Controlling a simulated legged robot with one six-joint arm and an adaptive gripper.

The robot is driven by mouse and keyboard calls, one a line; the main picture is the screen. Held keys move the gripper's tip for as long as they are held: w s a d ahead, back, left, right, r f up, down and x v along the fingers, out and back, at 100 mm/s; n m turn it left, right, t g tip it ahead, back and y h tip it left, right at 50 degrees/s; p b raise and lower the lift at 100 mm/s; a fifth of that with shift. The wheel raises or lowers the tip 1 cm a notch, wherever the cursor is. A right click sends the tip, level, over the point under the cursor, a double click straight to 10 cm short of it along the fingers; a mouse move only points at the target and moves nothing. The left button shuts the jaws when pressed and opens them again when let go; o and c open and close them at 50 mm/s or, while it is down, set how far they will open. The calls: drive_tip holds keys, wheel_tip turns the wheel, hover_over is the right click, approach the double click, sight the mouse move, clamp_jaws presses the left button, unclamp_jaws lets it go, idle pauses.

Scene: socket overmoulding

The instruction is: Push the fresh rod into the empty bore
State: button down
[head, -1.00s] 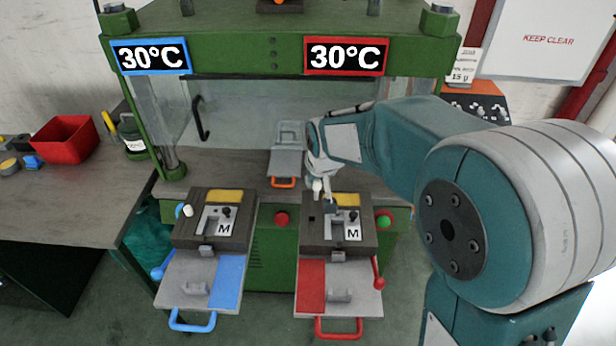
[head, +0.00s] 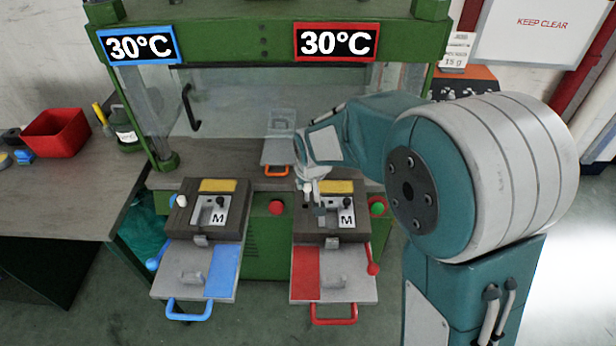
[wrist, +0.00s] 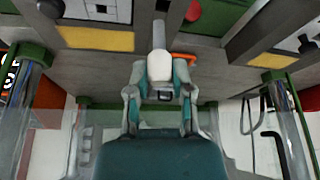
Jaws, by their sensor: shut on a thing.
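My gripper (head: 312,186) is above the left part of the dark red-side mould block (head: 302,232). It is shut on a pale rod, which shows in the wrist view (wrist: 160,66) as a rounded white end between the fingers and a grey shank beyond. I cannot tell whether the rod touches the block. The bore at the block's left is not clear behind the gripper. A white rod (head: 182,200) stands at the left edge of the blue-side mould block (head: 176,226). Each block carries a metal insert marked M and a yellow plate.
The green press frame (head: 270,45) and clear guard stand behind the blocks. A tray with an orange handle (head: 276,171) lies behind and between them. A red button (head: 276,208) and a green button (head: 377,206) flank the red-side block. A red bin (head: 56,132) is on the left bench.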

drive_tip(key=shift+s+a+f, duration=0.1)
drive_tip(key=shift+f, duration=1.8)
drive_tip(key=shift+a+f, duration=0.2)
drive_tip(key=shift+f, duration=0.85)
drive_tip(key=shift+c, duration=2.2)
unclamp_jaws()
